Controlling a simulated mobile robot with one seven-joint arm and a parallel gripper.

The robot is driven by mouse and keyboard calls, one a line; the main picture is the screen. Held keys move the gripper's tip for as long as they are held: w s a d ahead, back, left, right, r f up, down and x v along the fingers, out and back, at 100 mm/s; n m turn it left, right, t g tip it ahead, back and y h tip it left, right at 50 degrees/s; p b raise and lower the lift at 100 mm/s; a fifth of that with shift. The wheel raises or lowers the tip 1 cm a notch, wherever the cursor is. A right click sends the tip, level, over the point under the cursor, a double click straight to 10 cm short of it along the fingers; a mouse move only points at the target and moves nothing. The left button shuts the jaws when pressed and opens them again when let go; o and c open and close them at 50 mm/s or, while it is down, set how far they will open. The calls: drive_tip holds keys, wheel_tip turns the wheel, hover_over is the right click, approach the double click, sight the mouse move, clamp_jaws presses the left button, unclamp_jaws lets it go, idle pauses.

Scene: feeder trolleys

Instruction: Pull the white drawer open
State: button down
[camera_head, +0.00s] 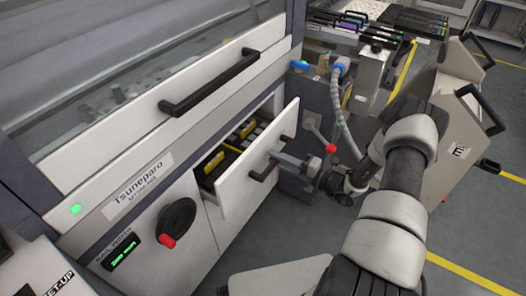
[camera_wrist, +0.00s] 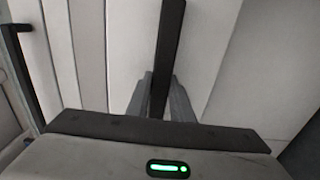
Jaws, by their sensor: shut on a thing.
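The white drawer (camera_head: 240,195) in the cabinet front stands partly open, and dark boxes with yellow parts (camera_head: 212,162) show inside it. My gripper (camera_head: 278,160) is at the drawer's front, shut on its black handle (camera_head: 261,173). In the wrist view the handle (camera_wrist: 170,40) runs upright as a dark bar between the two grey fingers of my gripper (camera_wrist: 161,98). The drawer's pale front panel (camera_wrist: 130,50) lies behind it. The fingers hide part of the handle.
A lid with a long black handle (camera_head: 210,82) is above the drawer. A black rotary knob with a red tip (camera_head: 175,222) is at lower left. A grey hose (camera_head: 340,110) hangs near my arm. A pale trolley (camera_head: 460,125) stands to the right. Grey floor shows at lower right.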

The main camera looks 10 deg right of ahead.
drive_tip(key=v, duration=2)
drive_tip(key=shift+s+d+b, duration=0.2)
drive_tip(key=shift+b, duration=0.25)
drive_tip(key=shift+r, duration=0.1)
drive_tip(key=c, duration=1.6)
unclamp_jaws()
drive_tip(key=shift+o, duration=0.2)
drive_tip(key=v, duration=1.7)
drive_tip(key=shift+p, duration=0.45)
drive_tip(key=shift+s+d, duration=0.15)
